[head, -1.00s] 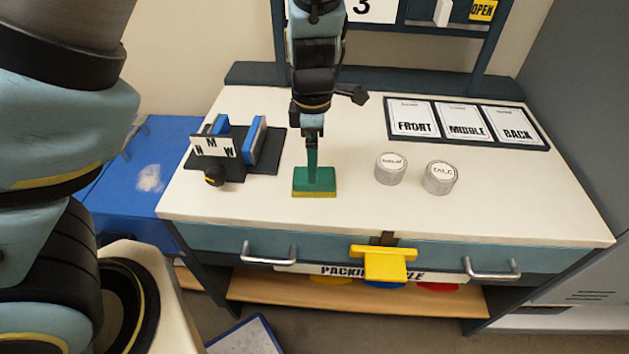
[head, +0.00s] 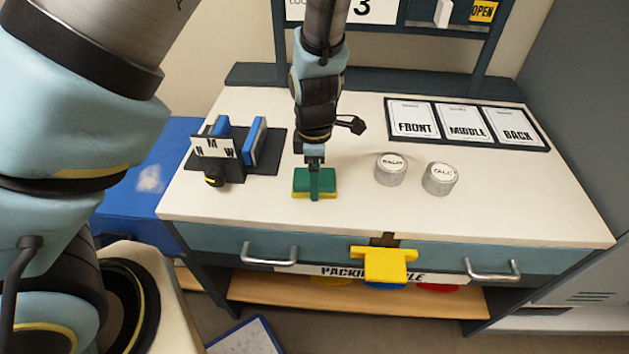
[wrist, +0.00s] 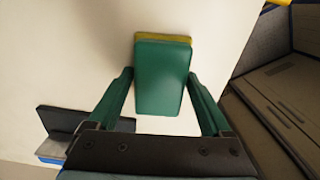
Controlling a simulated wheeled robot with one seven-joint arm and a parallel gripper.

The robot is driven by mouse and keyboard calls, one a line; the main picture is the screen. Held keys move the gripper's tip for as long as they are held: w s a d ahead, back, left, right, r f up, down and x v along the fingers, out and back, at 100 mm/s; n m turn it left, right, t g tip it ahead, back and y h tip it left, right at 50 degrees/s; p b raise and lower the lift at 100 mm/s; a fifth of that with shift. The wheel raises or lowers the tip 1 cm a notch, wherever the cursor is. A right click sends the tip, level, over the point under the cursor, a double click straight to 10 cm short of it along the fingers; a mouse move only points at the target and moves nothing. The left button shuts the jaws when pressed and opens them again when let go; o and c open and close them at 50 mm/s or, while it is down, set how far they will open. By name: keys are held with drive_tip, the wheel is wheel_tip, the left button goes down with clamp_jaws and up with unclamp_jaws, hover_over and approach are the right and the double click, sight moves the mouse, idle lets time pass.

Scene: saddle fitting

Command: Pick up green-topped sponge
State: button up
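The green-topped sponge (head: 301,182), green above with a yellow lower layer, lies on the white tabletop at the left of centre. It also shows in the wrist view (wrist: 162,80). My gripper (head: 315,192) is directly over it, pointing down. In the wrist view my gripper (wrist: 162,92) is open, with one green finger on each side of the sponge. Gaps show between the fingers and the sponge's sides near the wrist end. I cannot tell exactly how low the fingertips are.
A dark rack with blue-backed lettered plates (head: 214,150) stands left of the sponge. Two round tins, balm (head: 391,170) and talc (head: 439,179), stand to the right. Framed FRONT, MIDDLE and BACK cards (head: 465,122) lie behind. A yellow tab (head: 384,264) juts from the front edge.

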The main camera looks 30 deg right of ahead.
drive_tip(key=c, duration=0.9)
drive_tip(key=shift+r, duration=0.15)
wheel_tip(320, 180, up, 10)
drive_tip(key=shift+f+p, duration=0.1)
drive_tip(key=shift+p, duration=0.3)
drive_tip(key=o, duration=0.8)
drive_tip(key=c, duration=0.6)
drive_tip(key=shift+s, duration=0.1)
